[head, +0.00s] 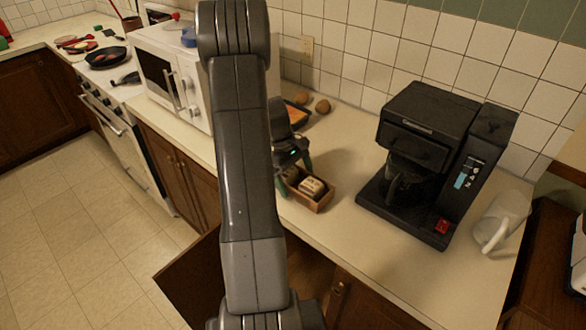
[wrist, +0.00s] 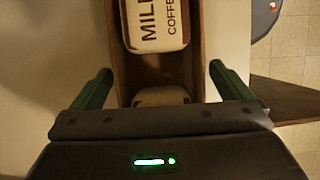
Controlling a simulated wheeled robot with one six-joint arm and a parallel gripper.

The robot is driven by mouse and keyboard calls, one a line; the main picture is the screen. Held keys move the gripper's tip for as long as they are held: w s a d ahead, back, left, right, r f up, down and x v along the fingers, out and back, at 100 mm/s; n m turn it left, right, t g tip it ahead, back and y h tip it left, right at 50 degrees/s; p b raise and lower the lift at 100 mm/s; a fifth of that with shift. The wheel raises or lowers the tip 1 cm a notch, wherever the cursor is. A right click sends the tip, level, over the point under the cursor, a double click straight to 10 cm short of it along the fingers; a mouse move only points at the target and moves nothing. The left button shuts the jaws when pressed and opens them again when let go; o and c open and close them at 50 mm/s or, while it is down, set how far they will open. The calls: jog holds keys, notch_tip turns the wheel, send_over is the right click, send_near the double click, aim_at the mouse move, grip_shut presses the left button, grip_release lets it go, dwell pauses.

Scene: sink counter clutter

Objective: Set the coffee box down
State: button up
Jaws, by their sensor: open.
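The coffee box is a small open wooden box (head: 321,205) on the counter, left of the coffee maker. A pale block with dark print (head: 312,187) sits inside it; in the wrist view this block (wrist: 158,28) reads "MILL" and "COFFE". The wrist view shows the box's brown right wall (wrist: 196,58) and part of a second pale item (wrist: 162,97) inside. My gripper (head: 294,172) is open over the box's left end. In the wrist view its green fingers (wrist: 160,82) stand apart on both sides of the box. My arm and wrist hide part of the box.
A black coffee maker (head: 425,150) and a white pitcher (head: 500,218) stand to the right. A white microwave (head: 175,78) is at the left. An orange-topped tray (head: 296,112) and two brown round items (head: 322,106) lie behind. The counter's front edge is near the box.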

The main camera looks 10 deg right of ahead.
jog(key=shift+w+a+r+b, duration=0.1)
jog(key=shift+w+r+b, duration=0.2)
jog(key=shift+r, duration=0.2)
jog(key=b+v, duration=0.1)
jog(key=v, duration=1)
jog(key=shift+b, duration=0.4)
jog(key=shift+s, duration=0.15)
